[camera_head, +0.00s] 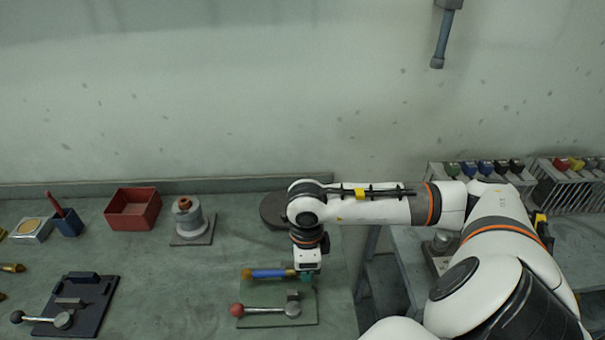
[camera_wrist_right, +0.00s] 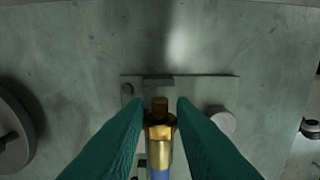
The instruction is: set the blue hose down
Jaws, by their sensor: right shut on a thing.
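The blue hose (camera_head: 270,273) has brass ends and lies level across the picture, over the back part of a green plate with a lever (camera_head: 280,320). My right gripper (camera_head: 306,278) is at the hose's right end, pointing down. In the right wrist view, the green fingers (camera_wrist_right: 160,122) are closed around the brass end fitting (camera_wrist_right: 159,135), and a bit of blue hose (camera_wrist_right: 160,174) shows at the bottom edge. I cannot tell whether the hose touches the plate or hangs just above it. My left gripper is not in view.
The lever has a red knob (camera_head: 237,310). A dark round disc (camera_head: 273,211) lies behind the gripper. A grey spool (camera_head: 187,217), a red box (camera_head: 133,208) and a dark plate with a lever (camera_head: 90,292) stand to the left. Bare bench lies between the two plates.

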